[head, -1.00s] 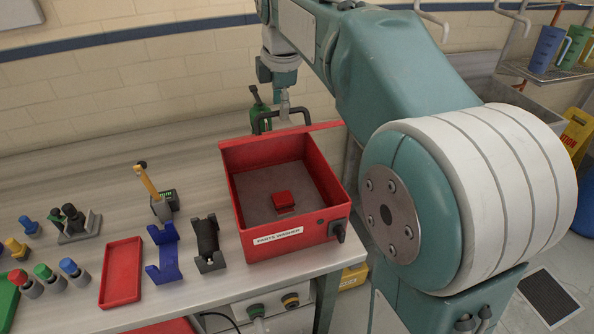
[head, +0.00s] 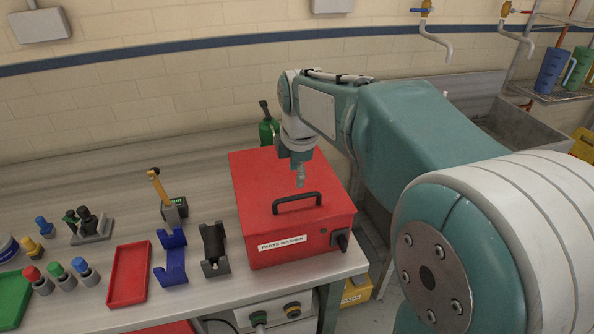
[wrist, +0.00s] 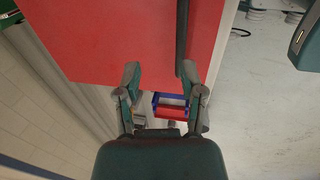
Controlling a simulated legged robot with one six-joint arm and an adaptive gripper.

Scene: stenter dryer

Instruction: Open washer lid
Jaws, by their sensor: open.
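The red parts washer (head: 285,250) stands on the bench with its lid (head: 258,182) down over the box. The black handle (head: 290,199) sticks up near the lid's front edge. My gripper (head: 300,182) points down just above and behind the handle in the head view. In the wrist view my gripper (wrist: 160,74) is open with nothing between its fingers. The black handle (wrist: 182,40) runs up from beside the right fingertip, and the red lid (wrist: 120,35) fills the upper left. I cannot tell whether the fingertip touches the handle.
Left of the washer are a black holder (head: 214,247), a blue holder (head: 172,258) and a red tray (head: 129,273). A green bottle (head: 267,128) stands behind the washer. A sink (head: 520,130) is at the right. The back left of the bench is clear.

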